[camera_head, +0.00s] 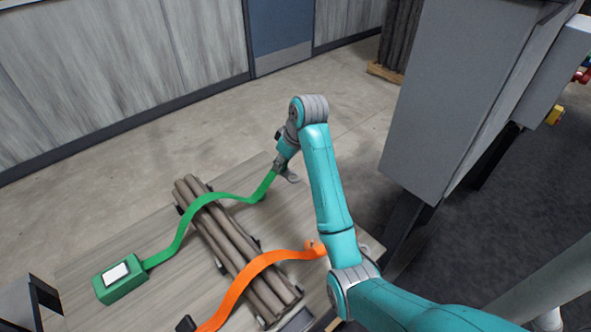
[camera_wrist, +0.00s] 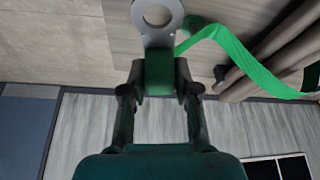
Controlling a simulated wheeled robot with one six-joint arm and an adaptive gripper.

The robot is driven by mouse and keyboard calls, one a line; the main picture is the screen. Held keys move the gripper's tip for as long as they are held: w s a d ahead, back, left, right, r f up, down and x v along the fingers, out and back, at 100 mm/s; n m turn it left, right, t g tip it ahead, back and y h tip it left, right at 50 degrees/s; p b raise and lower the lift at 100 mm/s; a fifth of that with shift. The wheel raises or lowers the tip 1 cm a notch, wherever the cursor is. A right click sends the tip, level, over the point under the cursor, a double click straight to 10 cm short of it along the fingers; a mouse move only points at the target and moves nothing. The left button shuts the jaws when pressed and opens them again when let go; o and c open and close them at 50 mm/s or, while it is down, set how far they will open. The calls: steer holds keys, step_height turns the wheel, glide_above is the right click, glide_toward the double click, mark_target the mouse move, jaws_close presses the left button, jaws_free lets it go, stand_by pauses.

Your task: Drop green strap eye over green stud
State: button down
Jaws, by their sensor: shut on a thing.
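My gripper (camera_head: 279,161) is shut on the end of the green strap (camera_head: 186,224). The held green end (camera_wrist: 160,72) sits between my fingers in the wrist view. A flat grey metal eye (camera_wrist: 157,38) with a round hole sticks out past the fingertips; the eye also shows in the head view (camera_head: 291,178), tilted, seemingly above the table's far right edge. The strap runs left over a bundle of brown rods (camera_head: 232,246) to a green box (camera_head: 124,284) with a white top.
An orange strap (camera_head: 262,262) crosses the same bundle nearer me, its right end beside my arm. The wooden table (camera_head: 185,270) carries everything. A large grey cabinet (camera_head: 450,95) stands to the right. Floor is open behind the table.

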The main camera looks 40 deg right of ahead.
steer(key=w+a+n, duration=0.1)
steer(key=w+a, duration=0.6)
steer(key=a, duration=0.1)
steer(key=shift+w+a+f+n+y, duration=0.2)
steer(key=shift+w+f+n+y, duration=0.1)
steer(key=shift+w, duration=0.05)
steer(key=shift+f, duration=0.2)
steer(key=shift+f, duration=3.95)
steer(key=c, duration=0.8)
jaws_free()
steer(key=shift+o, duration=0.2)
